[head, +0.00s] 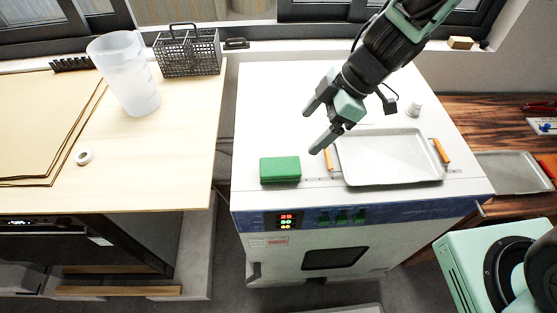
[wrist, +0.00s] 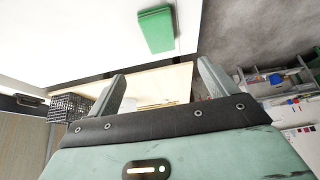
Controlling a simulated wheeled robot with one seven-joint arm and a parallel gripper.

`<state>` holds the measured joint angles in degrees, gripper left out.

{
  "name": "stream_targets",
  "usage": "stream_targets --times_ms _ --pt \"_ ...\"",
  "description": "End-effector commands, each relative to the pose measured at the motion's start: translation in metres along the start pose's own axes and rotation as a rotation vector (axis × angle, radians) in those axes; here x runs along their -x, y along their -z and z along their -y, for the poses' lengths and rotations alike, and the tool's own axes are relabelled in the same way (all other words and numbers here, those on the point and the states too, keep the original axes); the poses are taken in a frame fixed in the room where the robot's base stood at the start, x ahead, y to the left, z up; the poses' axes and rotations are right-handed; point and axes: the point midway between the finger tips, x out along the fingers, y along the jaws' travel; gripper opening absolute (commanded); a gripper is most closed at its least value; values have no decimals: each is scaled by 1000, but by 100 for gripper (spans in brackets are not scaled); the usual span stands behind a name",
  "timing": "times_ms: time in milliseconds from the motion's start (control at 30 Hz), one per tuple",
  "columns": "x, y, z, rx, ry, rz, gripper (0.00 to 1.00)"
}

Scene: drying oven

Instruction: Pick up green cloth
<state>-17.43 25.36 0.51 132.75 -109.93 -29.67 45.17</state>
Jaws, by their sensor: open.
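The green cloth (head: 280,169) is a small folded block. It lies on the white top of the drying oven (head: 262,110), near its front left. My gripper (head: 314,130) is open and empty above the oven top, to the upper right of the cloth in the head view. In the wrist view the cloth (wrist: 156,30) shows at the top, beyond the two spread fingertips of my gripper (wrist: 163,78), apart from them.
A metal tray (head: 388,160) with orange handles lies on the oven right of the cloth. A small white object (head: 414,109) stands behind it. A wooden table (head: 190,150) on the left holds a jug (head: 128,75) and a black basket (head: 188,52). The oven top left of my gripper is clear.

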Motion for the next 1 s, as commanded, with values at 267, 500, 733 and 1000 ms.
stream_targets --times_ms 267,500,733,1000 --pt "-64 -3 1 -1 3 0 85" --pt "-98 -2 0 0 -1 0 85" --pt "-115 -4 0 -1 1 1 85" --pt "-152 -7 0 0 0 0 85"
